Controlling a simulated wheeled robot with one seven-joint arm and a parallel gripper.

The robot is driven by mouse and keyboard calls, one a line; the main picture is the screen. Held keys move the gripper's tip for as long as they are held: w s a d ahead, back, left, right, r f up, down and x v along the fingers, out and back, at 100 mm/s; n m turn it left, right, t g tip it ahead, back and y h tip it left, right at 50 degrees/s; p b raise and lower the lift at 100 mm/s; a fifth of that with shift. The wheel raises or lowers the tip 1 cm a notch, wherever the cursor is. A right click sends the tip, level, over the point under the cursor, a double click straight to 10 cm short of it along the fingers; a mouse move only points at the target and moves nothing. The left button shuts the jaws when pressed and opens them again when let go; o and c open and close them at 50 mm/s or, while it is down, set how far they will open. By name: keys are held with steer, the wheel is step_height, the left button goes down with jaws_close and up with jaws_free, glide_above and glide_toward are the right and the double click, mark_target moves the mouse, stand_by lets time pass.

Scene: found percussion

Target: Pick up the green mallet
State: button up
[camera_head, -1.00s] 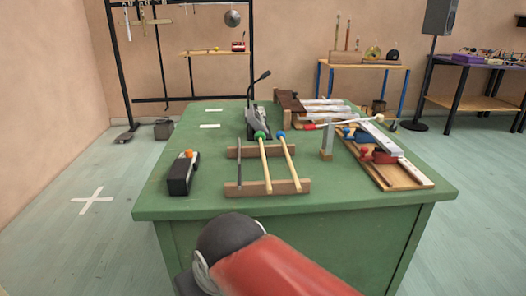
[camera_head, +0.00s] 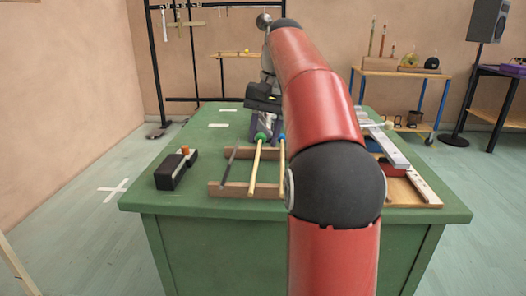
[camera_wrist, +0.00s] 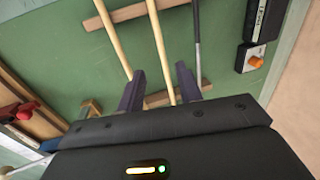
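The green mallet (camera_head: 256,165) lies on a wooden rack (camera_head: 235,189) on the green table, its green head toward the far end. It is the middle stick, between a dark rod (camera_head: 229,168) on the left and a blue-headed mallet (camera_head: 282,155) on the right. My gripper (camera_head: 265,130) is over the far part of the rack, near the mallet heads. In the wrist view my gripper (camera_wrist: 162,82) is open, with the green mallet's pale shaft (camera_wrist: 158,40) running between its two fingers, apparently below them. The mallet heads are hidden there by the gripper body.
A black box with an orange knob (camera_head: 174,172) stands left of the rack. Metal bars and a wooden board (camera_head: 425,195) lie at the right of the table, partly behind my arm.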

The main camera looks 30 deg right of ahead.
mark_target(256, 166)
steer(key=f, duration=0.2)
steer(key=a+f+b, duration=0.1)
steer(key=f, duration=0.2)
steer(key=f+b, duration=0.1)
steer(key=f, duration=0.1)
steer(key=shift+w+a+f, duration=0.25)
steer(key=shift+w+a, duration=0.1)
steer(key=shift+c, duration=0.4)
jaws_close()
